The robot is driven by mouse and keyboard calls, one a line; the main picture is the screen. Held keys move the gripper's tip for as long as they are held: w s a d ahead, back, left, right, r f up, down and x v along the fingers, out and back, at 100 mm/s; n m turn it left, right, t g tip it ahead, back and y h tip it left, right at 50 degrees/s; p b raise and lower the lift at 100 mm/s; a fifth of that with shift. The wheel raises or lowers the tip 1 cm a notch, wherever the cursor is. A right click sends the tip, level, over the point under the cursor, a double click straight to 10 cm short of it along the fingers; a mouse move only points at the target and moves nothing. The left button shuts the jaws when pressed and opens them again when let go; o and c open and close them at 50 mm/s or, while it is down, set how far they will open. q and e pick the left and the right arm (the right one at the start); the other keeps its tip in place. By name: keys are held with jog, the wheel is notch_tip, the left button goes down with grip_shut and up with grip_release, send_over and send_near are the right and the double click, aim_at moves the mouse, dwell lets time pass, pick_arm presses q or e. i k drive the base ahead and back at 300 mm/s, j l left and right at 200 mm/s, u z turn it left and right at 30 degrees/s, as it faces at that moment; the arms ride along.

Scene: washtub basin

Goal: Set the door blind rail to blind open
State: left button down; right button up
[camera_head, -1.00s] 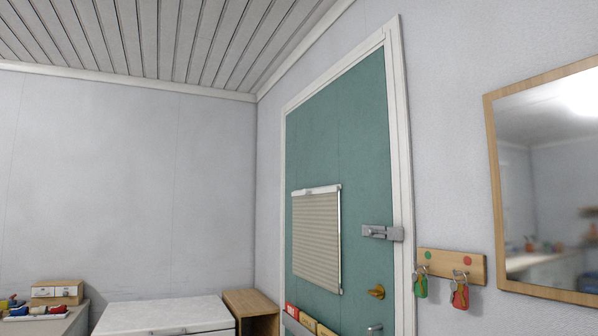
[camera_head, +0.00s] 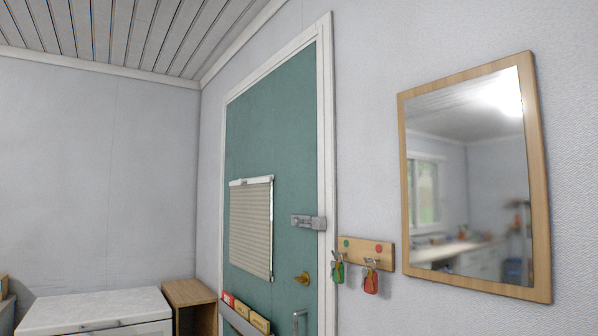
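A pleated beige blind (camera_head: 250,230) hangs on the green door (camera_head: 275,130). Its white rail (camera_head: 251,181) runs along the top edge of the blind. The pleats are spread down over the panel, so the blind looks drawn down. The blind's lower end stops a little above a holder on the door. Neither of my grippers shows in this view, so I cannot see how they stand.
The door has a metal latch (camera_head: 308,222), a brass knob (camera_head: 302,278) and a handle (camera_head: 299,322). A key rack (camera_head: 366,252) and a mirror (camera_head: 541,180) hang to the right. A white chest (camera_head: 95,305) and wooden cabinet (camera_head: 190,293) stand left of the door.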

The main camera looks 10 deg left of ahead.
aim_at(240, 182)
jog(key=l+z, duration=0.15)
jog(key=z, duration=0.15)
jog(key=l+z, duration=0.3)
jog(key=i+j+z, duration=0.15)
jog(key=j, duration=0.25)
jog(key=i+j, duration=0.2)
jog(key=j, duration=0.35)
jog(key=i+j+u, duration=0.1)
jog(key=j, duration=0.45)
jog(key=i+j, duration=0.3)
jog(key=j, duration=0.2)
jog(key=i+j+u, duration=0.1)
jog(key=i+j, duration=0.15)
jog(key=j, duration=0.25)
jog(key=i+j, duration=0.25)
jog(key=j, duration=0.3)
jog(key=i+j+u, duration=0.1)
jog(key=j, duration=0.4)
jog(key=i+j, duration=0.6)
jog(key=j, duration=0.35)
jog(key=u, duration=0.05)
